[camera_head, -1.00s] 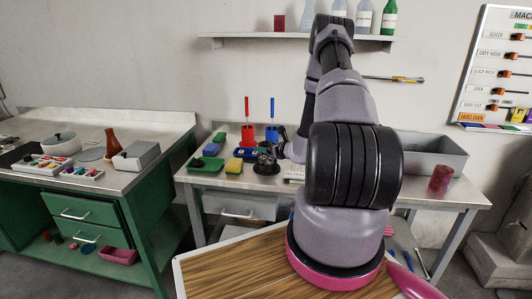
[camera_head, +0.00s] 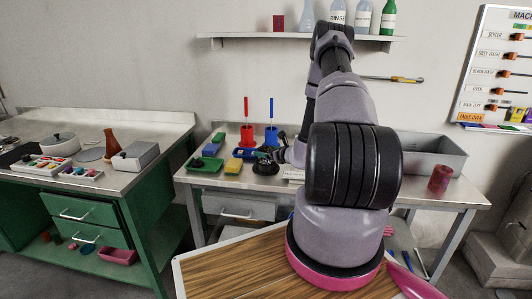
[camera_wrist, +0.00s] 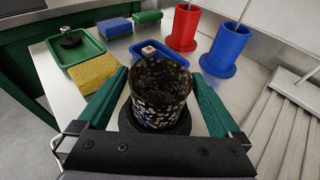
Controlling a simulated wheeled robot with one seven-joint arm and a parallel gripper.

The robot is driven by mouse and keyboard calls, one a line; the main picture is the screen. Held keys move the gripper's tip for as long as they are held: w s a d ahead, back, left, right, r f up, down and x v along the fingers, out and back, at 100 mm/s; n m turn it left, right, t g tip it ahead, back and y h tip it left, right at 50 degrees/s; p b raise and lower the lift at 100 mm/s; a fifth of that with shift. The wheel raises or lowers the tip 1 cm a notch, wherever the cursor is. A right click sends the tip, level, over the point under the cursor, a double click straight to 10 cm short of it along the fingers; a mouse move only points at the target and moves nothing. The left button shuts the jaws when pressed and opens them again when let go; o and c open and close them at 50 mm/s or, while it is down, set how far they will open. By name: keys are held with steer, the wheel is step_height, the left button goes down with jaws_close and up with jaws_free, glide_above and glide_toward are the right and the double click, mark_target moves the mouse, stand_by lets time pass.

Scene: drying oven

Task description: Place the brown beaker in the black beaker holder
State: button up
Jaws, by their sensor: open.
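The brown beaker (camera_wrist: 160,88), dark with pale speckles, stands upright between my fingers in the wrist view. The black beaker holder (camera_wrist: 155,128), a round black base, shows around the beaker's foot. The beaker appears to sit in it, though its bottom edge is hidden. My gripper (camera_wrist: 160,76) is open, with one green finger on each side of the beaker and a gap on both sides. In the head view, my gripper (camera_head: 272,154) is small and low over the holder (camera_head: 264,167) on the middle bench, and the beaker is hard to make out.
A red holder (camera_wrist: 185,28) and a blue holder (camera_wrist: 225,50) stand behind on the right. A green tray (camera_wrist: 75,50), a yellow sponge (camera_wrist: 92,72) and a blue tray (camera_wrist: 143,51) are close on the left and behind. A slatted rack (camera_wrist: 285,125) lies on the right.

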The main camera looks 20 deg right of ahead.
steer(key=v, duration=1.1)
steer(key=a+r+n+g+y, duration=0.3)
steer(key=a+r+n+y, duration=0.5)
steer(key=a+r, duration=0.6)
steer(key=s+a+r+n+g, duration=0.55)
steer(key=a+r+n, duration=0.2)
steer(key=r, duration=0.35)
steer(key=s+a+r+n+g+h, duration=0.35)
steer(key=s+r+n, duration=0.4)
steer(key=s, duration=0.35)
steer(key=s+d+r+n+t+h, duration=0.4)
steer(key=s+r+n+h, duration=0.1)
steer(key=s, duration=0.4)
step_height(320, 180, up, 3)
steer(key=shift+s+d+f+n+t, duration=0.2)
steer(key=shift+d+n+t, duration=0.2)
steer(key=shift+n, duration=0.5)
